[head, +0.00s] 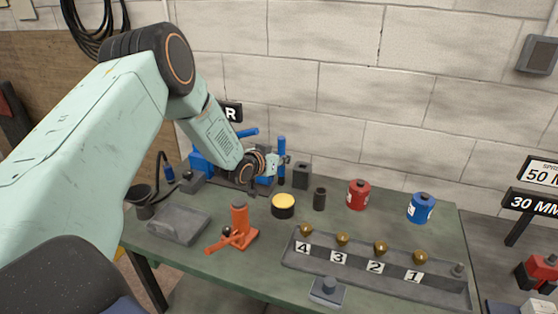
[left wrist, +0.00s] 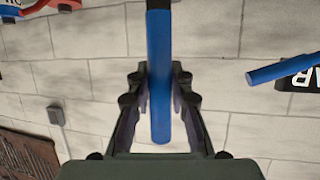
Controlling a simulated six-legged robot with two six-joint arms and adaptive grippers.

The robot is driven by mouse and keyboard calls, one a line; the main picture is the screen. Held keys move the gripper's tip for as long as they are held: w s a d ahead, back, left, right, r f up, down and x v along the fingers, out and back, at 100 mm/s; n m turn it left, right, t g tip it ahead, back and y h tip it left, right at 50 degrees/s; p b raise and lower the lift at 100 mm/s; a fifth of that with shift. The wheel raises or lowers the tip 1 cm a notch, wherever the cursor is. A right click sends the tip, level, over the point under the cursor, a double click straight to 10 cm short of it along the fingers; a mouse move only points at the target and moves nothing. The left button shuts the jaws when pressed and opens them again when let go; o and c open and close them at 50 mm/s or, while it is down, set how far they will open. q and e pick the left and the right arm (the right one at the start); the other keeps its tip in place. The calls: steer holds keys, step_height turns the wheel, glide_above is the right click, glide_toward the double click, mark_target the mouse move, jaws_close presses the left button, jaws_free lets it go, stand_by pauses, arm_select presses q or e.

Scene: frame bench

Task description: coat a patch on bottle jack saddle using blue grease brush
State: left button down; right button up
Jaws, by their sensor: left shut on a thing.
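An orange bottle jack (head: 239,222) stands upright on the green bench, left of the middle; I cannot make out any grease on its saddle. My left gripper (head: 283,160) is at the back of the bench, behind and to the right of the jack. It is shut on a blue handle (head: 281,148), which I take for the grease brush and which stands upright. In the left wrist view the blue handle (left wrist: 160,75) lies between the two dark fingers (left wrist: 160,105). The brush's bristles cannot be made out. My right gripper is not in view.
A yellow-topped tin (head: 283,204) stands right of the jack. A dark cylinder (head: 319,199), grey block (head: 301,176), red can (head: 358,194) and blue can (head: 421,207) stand further right. A numbered rack (head: 380,268) lies in front, a grey tray (head: 180,223) at left.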

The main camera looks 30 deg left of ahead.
mark_target(281, 177)
arm_select(q)
steer(key=shift+w+d+f, duration=0.1)
steer(key=shift+d+f, duration=0.05)
steer(key=shift+f, duration=0.25)
step_height(281, 177, down, 4)
steer(key=b, duration=0.3)
steer(key=shift+w+d+b, duration=0.1)
steer(key=shift+d+b, duration=0.05)
steer(key=shift+b, duration=0.2)
steer(key=shift+f+b, duration=0.4)
steer(key=shift+f, duration=0.1)
steer(key=shift+w+d, duration=0.1)
steer(key=shift+w, duration=0.05)
steer(key=shift+s+a, duration=0.2)
steer(key=shift+w+d+f, duration=0.1)
steer(key=shift+w+d, duration=0.05)
steer(key=shift+d, duration=0.05)
steer(key=shift+a+f, duration=0.15)
steer(key=shift+f+b, duration=0.2)
steer(key=shift+b, duration=0.1)
steer(key=shift+f, duration=0.1)
